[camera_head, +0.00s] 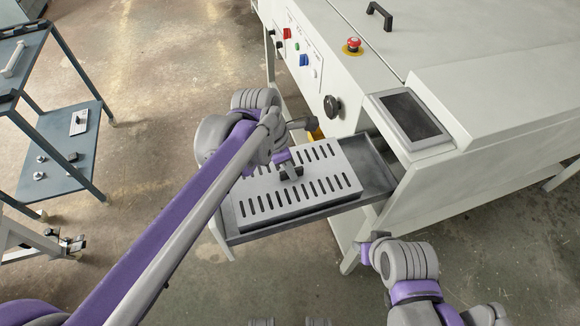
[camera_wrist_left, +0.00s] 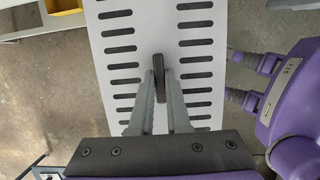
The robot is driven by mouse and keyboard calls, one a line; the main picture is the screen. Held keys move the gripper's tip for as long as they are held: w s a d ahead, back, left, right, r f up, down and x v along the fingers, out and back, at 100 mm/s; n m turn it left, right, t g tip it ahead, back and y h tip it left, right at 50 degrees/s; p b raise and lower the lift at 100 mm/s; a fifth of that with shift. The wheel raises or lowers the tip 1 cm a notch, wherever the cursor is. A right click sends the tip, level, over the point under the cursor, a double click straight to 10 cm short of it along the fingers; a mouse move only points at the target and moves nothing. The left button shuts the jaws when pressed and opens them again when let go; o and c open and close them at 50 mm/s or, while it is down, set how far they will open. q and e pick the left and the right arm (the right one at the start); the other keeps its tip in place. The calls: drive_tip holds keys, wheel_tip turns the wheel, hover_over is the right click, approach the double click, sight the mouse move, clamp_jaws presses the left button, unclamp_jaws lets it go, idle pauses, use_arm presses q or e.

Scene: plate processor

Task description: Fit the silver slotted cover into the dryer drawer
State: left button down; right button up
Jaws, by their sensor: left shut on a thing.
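The silver slotted cover (camera_head: 330,180) is a flat plate with rows of dark slots and a dark handle in its middle. My left gripper (camera_head: 290,171) is shut on that handle (camera_wrist_left: 159,78). In the left wrist view the slotted plate (camera_wrist_left: 155,22) lies beyond the fingers. The cover lies over the open dryer drawer (camera_head: 378,180), a dark grey tray pulled out of the white machine. The tray's right end and front rim show beside the cover. I cannot tell whether the cover rests in the tray or is just above it. My right gripper (camera_head: 368,248) is low, right of the drawer; its jaw opening is unclear.
The white machine (camera_head: 480,110) fills the right, with a dark screen (camera_head: 408,115), a red emergency button (camera_head: 353,44) and a black knob (camera_head: 332,106). A blue-grey cart (camera_head: 60,150) with small parts stands left. The floor between is clear.

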use_arm(q)
drive_tip(key=c, duration=0.9)
unclamp_jaws()
drive_tip(key=shift+r, duration=0.3)
drive_tip(key=p+v, duration=0.1)
drive_tip(key=v, duration=1.1)
drive_tip(key=shift+a, duration=0.1)
drive_tip(key=shift+s+f, duration=0.1)
drive_tip(key=shift+f, duration=0.05)
